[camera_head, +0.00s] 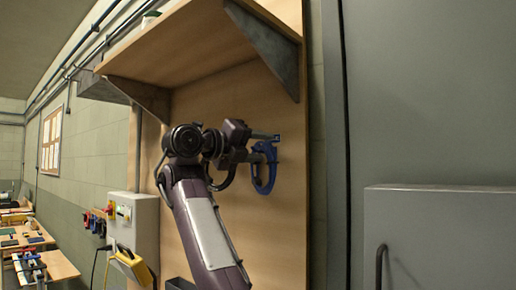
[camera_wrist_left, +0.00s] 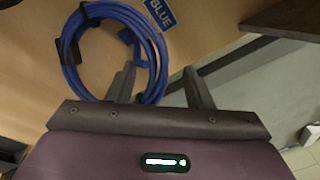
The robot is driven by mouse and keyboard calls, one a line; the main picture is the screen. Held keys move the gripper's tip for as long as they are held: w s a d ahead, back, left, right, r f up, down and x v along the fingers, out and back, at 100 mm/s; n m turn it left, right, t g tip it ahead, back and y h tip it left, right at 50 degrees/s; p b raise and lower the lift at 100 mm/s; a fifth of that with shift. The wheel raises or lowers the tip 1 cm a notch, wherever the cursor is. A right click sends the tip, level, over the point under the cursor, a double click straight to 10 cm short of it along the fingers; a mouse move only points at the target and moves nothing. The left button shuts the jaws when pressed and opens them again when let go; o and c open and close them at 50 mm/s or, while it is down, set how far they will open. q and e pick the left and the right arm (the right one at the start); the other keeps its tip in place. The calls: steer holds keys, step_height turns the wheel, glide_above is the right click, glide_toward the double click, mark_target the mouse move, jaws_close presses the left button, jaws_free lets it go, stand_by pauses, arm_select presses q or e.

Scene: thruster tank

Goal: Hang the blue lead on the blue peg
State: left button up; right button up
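The blue lead (camera_head: 264,186) is a coiled ring upright against the wooden backboard, at the end of my left arm. In the left wrist view the coil (camera_wrist_left: 72,55) fills the upper left, with dark pieces on its upper part. My left gripper (camera_wrist_left: 160,88) has its fingers apart. One finger overlaps the inside of the coil and the other is to its right, with the coil's right side between them; I see no grip on it. In the head view the left gripper (camera_head: 266,144) is at the coil's top.
A blue plate reading BLUE (camera_wrist_left: 160,13) is on the board beside the coil. A wooden shelf (camera_head: 190,45) with metal brackets overhangs my arm. A grey cabinet (camera_head: 430,120) stands at right. A control box (camera_head: 143,215) and yellow object (camera_head: 132,265) are at lower left.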

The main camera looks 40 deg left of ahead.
arm_select(q)
steer(key=shift+s+a+f, duration=0.1)
steer(key=shift+s, duration=0.1)
steer(key=b+v, duration=0.5)
steer(key=v, duration=0.2)
steer(key=shift+s, duration=0.2)
